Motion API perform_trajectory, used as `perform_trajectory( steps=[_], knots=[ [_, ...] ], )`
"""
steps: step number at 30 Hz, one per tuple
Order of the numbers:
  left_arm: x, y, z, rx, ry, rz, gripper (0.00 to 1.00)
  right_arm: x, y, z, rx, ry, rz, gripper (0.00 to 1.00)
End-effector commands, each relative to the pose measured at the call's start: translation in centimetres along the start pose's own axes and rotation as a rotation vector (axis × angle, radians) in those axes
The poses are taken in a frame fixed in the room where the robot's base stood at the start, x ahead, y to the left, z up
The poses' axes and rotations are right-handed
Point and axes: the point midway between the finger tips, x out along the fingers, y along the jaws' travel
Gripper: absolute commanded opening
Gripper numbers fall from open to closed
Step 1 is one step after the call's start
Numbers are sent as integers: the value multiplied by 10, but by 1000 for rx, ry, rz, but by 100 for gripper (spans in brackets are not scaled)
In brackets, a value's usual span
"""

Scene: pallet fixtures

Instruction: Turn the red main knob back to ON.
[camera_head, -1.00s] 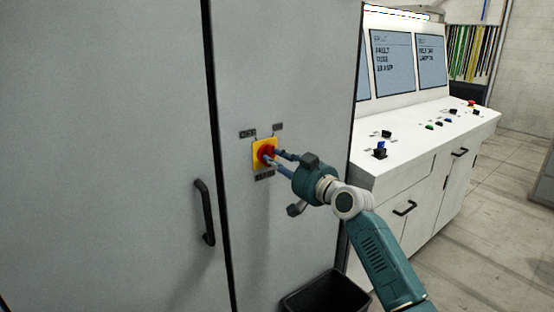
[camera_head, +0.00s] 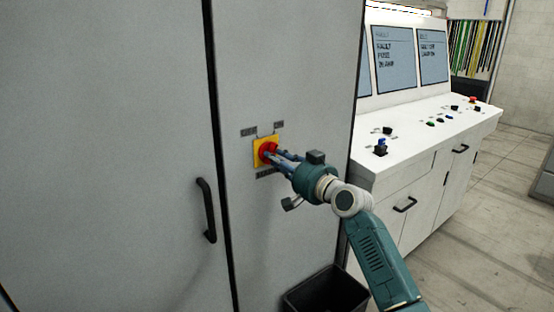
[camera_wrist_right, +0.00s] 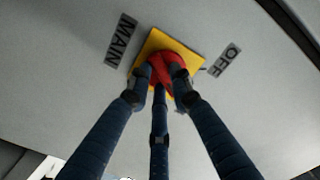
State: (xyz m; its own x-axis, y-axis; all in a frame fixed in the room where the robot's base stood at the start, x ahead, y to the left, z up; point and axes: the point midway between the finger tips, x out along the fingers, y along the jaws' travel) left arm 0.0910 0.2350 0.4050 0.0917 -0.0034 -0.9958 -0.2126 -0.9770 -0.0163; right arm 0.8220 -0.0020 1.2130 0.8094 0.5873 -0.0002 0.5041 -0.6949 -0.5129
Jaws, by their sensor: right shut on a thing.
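The red main knob (camera_head: 267,149) sits on a yellow square plate (camera_head: 257,160) on the grey cabinet door. My right gripper (camera_head: 273,154) is shut on the knob, coming in from the right. In the right wrist view the fingers of my right gripper (camera_wrist_right: 161,78) close around the red knob (camera_wrist_right: 161,66), with the yellow plate (camera_wrist_right: 182,44) behind it. An OFF label (camera_wrist_right: 225,60) and a MAIN label (camera_wrist_right: 121,40) lie beside the plate there. The knob's exact pointing direction is partly hidden by the fingers. My left gripper is not in view.
A black door handle (camera_head: 206,210) is on the cabinet's left door. A dark bin (camera_head: 327,295) stands on the floor below my right arm. A white control console (camera_head: 425,135) with screens and buttons stands to the right.

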Motion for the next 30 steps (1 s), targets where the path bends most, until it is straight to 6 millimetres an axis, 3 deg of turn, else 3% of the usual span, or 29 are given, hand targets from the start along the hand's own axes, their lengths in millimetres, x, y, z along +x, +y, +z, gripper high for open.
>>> perform_trajectory(
  steps=[3, 4, 6, 16, 20, 30],
  knots=[
    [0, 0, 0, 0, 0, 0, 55, 0, 1, 2, 4, -3, 0, 0],
    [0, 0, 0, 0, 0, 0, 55, 0, 1, 2, 4, -3, 0, 26],
    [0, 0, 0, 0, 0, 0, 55, 0, 0, 2, 3, -3, 0, 40],
    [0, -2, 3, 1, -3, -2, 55, -1, 0, 1, 1, -1, 0, 40],
    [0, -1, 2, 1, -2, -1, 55, -10, 1, 1, -1, -1, 0, 40],
    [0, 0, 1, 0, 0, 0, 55, -73, 2, 1, -1, -1, 2, 40]
  ],
)
